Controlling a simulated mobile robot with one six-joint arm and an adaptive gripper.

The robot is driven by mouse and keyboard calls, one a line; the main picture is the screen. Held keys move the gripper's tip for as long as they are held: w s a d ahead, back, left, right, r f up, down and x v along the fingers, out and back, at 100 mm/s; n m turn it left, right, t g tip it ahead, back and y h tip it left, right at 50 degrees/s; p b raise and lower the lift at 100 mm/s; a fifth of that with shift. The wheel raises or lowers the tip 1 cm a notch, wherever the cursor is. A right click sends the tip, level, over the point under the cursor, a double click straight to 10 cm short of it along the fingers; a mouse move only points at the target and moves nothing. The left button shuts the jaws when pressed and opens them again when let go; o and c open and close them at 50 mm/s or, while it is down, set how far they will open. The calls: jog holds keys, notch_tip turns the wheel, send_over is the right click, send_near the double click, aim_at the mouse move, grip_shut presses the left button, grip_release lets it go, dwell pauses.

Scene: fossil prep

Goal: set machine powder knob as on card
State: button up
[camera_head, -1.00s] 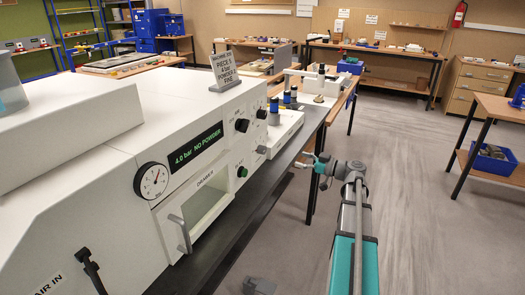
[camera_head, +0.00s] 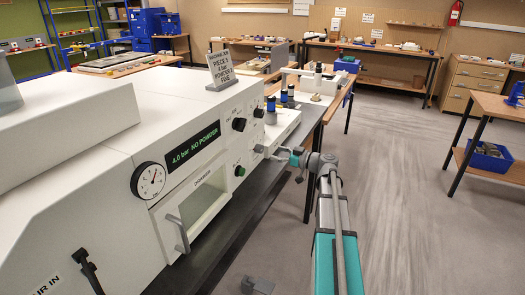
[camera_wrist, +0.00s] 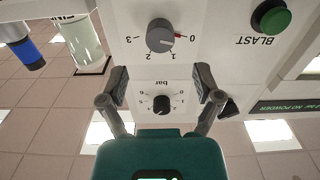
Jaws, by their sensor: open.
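The machine's powder knob (camera_wrist: 160,35) is grey, on a scale from 0 to 3 in the upside-down wrist view. Its red mark points at 0. It also shows in the head view (camera_head: 258,148). My gripper (camera_wrist: 161,80) is open and empty, its two fingers apart in front of the panel and not around the powder knob. In the head view my gripper (camera_head: 280,155) is just right of the panel. The card (camera_head: 221,67) stands on top of the machine; I read "4 bar" and "POWDER", but its figure is too small to be sure.
A black bar knob (camera_wrist: 161,104) shows between my fingers, behind them on the panel. The green BLAST button (camera_wrist: 271,17) is beside the powder knob. The display (camera_head: 193,157) reads "4.0 bar NO POWDER".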

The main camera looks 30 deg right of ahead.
aim_at(262, 150)
jog(key=shift+x, duration=3)
jog(key=shift+c, duration=0.3)
jog(key=c, duration=1.1)
